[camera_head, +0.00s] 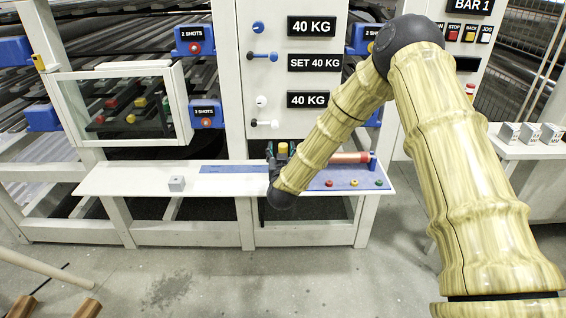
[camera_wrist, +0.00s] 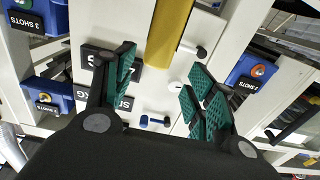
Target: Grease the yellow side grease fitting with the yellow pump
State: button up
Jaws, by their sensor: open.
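A yellow cylinder, likely the yellow pump (camera_head: 283,148), shows at my gripper over the white bench. In the wrist view the yellow pump (camera_wrist: 171,35) runs between and beyond my fingers, with a gap to each side. My gripper (camera_wrist: 160,85) has green-padded fingers spread wide and empty. In the head view my gripper (camera_head: 277,160) is partly hidden by my arm. Blue blocks carry shot labels and round fittings: upper left (camera_head: 195,47), lower left (camera_head: 206,122), and right in the wrist view (camera_wrist: 258,71).
The white bench (camera_head: 130,180) has a blue mat with red, yellow and green caps (camera_head: 354,182) and a copper-coloured cylinder (camera_head: 350,157). A panel with 40 KG labels (camera_head: 312,27) and small levers stands behind. The floor in front is mostly clear.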

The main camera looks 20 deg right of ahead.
aim_at(283, 148)
jog(key=w, duration=0.1)
jog(key=w+d, duration=0.1)
jog(key=w, duration=0.1)
jog(key=shift+w+d+f, duration=0.1)
jog(key=shift+d+f, duration=0.15)
jog(key=shift+d, duration=0.1)
jog(key=shift+w+d, duration=0.1)
jog(key=shift+w, duration=0.4)
jog(key=shift+c, duration=0.4)
grip_shut()
